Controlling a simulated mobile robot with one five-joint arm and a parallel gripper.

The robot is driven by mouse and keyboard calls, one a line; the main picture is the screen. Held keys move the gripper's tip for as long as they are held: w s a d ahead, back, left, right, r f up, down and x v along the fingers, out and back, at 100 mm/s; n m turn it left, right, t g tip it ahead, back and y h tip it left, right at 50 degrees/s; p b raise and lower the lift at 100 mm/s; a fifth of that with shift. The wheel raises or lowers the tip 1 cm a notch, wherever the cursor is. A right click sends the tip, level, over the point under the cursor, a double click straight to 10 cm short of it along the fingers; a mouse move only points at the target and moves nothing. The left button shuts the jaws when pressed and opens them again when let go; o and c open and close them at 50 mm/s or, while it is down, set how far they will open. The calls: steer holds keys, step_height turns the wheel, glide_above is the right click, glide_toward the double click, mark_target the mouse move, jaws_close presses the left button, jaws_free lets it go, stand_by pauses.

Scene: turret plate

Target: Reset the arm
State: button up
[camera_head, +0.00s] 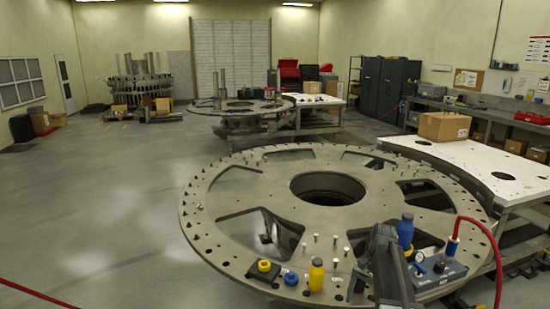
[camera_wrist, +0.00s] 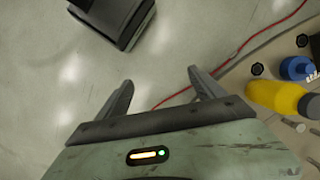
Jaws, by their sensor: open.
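My gripper (camera_wrist: 160,92) shows in the wrist view with its two fingers apart and nothing between them. Beyond the fingers is bare grey floor with a red cable (camera_wrist: 245,48) running across. In the head view a dark part of my arm (camera_head: 388,265) stands over the near right edge of the large round turret plate (camera_head: 225,200). I cannot make out the fingers there. A yellow bottle (camera_head: 316,276) and a small blue item (camera_head: 291,279) are on the plate's near rim. In the wrist view the yellow bottle (camera_wrist: 280,98) is right of the gripper, apart from it.
A blue bottle (camera_head: 405,231) and a control box (camera_head: 437,270) with a red hose are near the arm. A white table (camera_head: 490,160) with a cardboard box (camera_head: 444,126) stands at right. A black object (camera_wrist: 112,22) shows at the wrist view's top. Open floor lies left.

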steer(key=s+a+f+n+t+h, duration=0.1)
steer(key=s+a+n, duration=0.3)
steer(key=a, duration=0.3)
steer(key=s+a+f+n+t+h+b, duration=0.1)
steer(key=s+a+n, duration=0.3)
steer(key=a, duration=0.4)
steer(key=shift+s+f+t, duration=0.3)
steer(key=shift+s+f, duration=0.2)
steer(key=shift+s, duration=0.25)
steer(key=shift+d, duration=0.1)
steer(key=shift+c, duration=0.4)
stand_by(3.2)
